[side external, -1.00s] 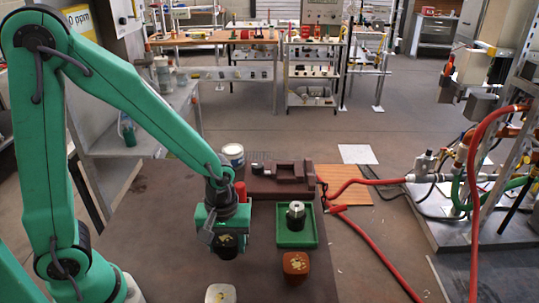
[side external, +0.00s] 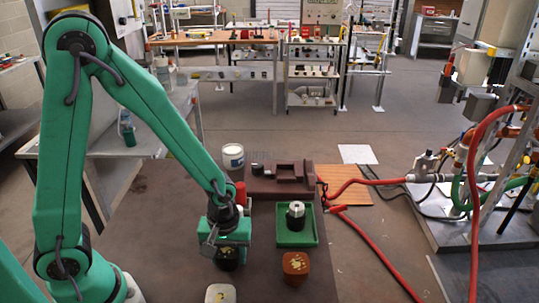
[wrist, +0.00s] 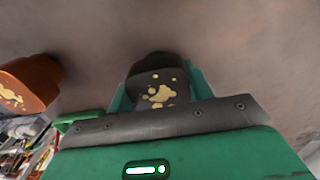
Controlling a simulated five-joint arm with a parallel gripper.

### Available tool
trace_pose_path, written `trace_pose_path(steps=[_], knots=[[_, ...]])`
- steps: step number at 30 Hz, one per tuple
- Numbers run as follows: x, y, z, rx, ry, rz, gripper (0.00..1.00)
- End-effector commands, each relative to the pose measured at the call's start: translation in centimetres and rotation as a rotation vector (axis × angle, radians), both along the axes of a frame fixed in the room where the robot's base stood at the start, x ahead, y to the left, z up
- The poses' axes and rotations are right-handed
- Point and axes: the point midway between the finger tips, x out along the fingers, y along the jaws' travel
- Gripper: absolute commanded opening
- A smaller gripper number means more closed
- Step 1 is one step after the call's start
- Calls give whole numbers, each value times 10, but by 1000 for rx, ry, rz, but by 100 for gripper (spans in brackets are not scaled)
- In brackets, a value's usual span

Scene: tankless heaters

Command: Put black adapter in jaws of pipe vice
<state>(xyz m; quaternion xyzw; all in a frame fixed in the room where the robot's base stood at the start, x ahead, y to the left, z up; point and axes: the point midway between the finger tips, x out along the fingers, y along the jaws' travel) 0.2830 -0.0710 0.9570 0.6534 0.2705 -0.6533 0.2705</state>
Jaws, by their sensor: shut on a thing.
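The black adapter (wrist: 157,92), dark with gold specks on its face, sits between the green fingers of my gripper (wrist: 160,82) in the wrist view. In the side view my gripper (side external: 228,252) is shut on the adapter (side external: 228,264), whose lower part shows below the fingers, over the brown table at front left. I cannot tell whether the adapter touches the table. The pipe vice (side external: 284,181), a dark maroon block with a jaw gap, stands at the table's far right, behind and to the right of my gripper.
A green tray (side external: 311,238) holding a black and silver cylinder (side external: 295,212) lies right of my gripper. An orange-brown pot (side external: 296,266) and a white pot (side external: 220,293) are near the front. A red cylinder (side external: 240,193) and a white can (side external: 232,157) stand behind.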

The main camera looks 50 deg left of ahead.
Motion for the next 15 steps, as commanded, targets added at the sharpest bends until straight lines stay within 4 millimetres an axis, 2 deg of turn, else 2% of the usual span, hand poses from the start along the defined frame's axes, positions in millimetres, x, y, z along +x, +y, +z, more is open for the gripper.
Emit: trace_pose_path(steps=[4,5,7,15], knots=[[0,0,-3,0,0,0,13],[0,0,-3,0,0,0,57],[0,0,-3,0,0,0,70],[0,0,-3,0,0,0,73]])
